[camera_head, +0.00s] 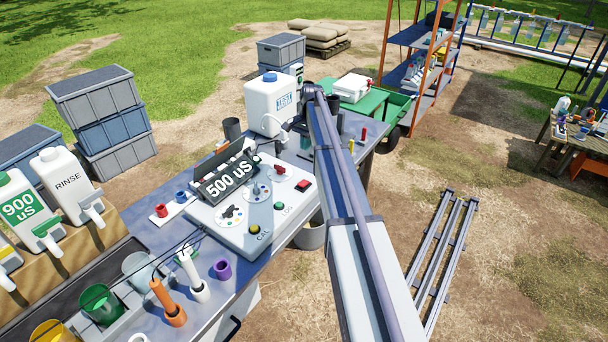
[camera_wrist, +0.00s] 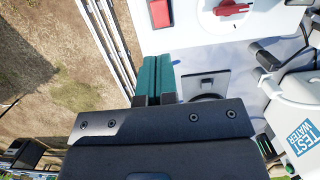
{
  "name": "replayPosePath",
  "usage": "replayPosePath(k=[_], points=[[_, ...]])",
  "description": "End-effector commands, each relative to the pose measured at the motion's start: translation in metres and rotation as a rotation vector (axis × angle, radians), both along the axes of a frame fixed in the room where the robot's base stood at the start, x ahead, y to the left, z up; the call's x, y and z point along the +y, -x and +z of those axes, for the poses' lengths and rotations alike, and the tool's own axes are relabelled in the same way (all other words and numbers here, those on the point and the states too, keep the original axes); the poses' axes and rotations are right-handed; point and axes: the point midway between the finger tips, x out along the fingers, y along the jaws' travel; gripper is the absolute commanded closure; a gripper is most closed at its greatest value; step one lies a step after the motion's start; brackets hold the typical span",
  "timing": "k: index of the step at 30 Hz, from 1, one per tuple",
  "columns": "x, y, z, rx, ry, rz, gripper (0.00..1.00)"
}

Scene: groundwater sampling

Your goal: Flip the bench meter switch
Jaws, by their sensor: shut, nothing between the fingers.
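The bench meter (camera_head: 244,232) is a white console on the blue bench in the head view, with a tilted display reading 500 uS. A red rectangular switch-like part (camera_head: 303,185) is at its right end, near a red-pointer dial (camera_head: 278,169). In the head view, I cannot make out the fingertips clearly.
The TEST WATER jug (camera_head: 270,104) stands behind the meter, close to my arm; it shows at the right of the wrist view (camera_wrist: 297,118). A small grey square plate (camera_wrist: 206,82) lies beside my fingers. Bottles, cups and probes crowd the bench's near left end.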

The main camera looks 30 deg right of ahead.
Motion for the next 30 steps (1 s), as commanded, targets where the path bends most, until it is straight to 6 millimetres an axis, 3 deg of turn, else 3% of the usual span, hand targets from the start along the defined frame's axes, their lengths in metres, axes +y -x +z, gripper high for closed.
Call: replayPosePath(k=[7, 11, 24, 30], points=[[0.000, 0.000, -0.003, -0.001, 0.001, 0.003, 1.00], [0.002, 0.001, -0.016, -0.001, 0.001, 0.004, 1.00], [0.017, 0.010, -0.109, -0.001, 0.000, 0.006, 1.00], [0.022, 0.013, -0.137, -0.001, 0.000, 0.006, 1.00]])
